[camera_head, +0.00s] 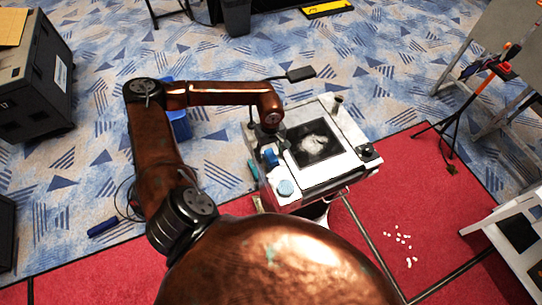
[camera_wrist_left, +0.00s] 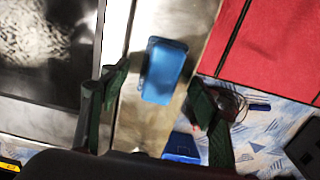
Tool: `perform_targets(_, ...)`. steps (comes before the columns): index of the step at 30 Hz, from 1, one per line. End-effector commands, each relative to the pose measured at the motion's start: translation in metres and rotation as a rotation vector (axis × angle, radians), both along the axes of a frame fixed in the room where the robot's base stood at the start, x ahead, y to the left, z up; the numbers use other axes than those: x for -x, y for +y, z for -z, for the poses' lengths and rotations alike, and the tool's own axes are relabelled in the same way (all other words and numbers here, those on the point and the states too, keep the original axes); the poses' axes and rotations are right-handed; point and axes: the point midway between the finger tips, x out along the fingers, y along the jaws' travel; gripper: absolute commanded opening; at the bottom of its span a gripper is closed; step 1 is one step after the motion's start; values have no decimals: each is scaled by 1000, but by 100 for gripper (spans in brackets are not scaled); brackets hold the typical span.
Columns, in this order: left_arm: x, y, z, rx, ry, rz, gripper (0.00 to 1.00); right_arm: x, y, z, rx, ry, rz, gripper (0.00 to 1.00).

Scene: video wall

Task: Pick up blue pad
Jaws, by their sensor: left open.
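The blue pad (camera_head: 271,157) lies on the left strip of a pale tabletop, beside a dark screen with a pale picture. In the left wrist view the blue pad (camera_wrist_left: 164,70) shows as a rounded block between and beyond the two dark green fingers. My left gripper (camera_head: 273,135) is over the tabletop just behind the pad, and its fingers are partly hidden by the arm. In the wrist view the left gripper (camera_wrist_left: 158,88) is open, with nothing between its fingertips clearly touching them. My right gripper is not in view.
A pale blue hexagonal item (camera_head: 286,187) lies near the table's front left corner. The screen (camera_head: 312,142) fills much of the tabletop. A blue bin (camera_head: 180,124) stands on the floor left of the table. A black case (camera_head: 35,75) is at far left.

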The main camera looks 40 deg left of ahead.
Motion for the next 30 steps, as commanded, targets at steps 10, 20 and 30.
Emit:
perform_targets(10,0,1,2,0,-1,-2,50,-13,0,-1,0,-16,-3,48)
perform_targets(20,0,1,2,0,-1,-3,27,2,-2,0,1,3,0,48)
perform_targets(30,0,1,2,0,-1,-3,13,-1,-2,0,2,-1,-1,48)
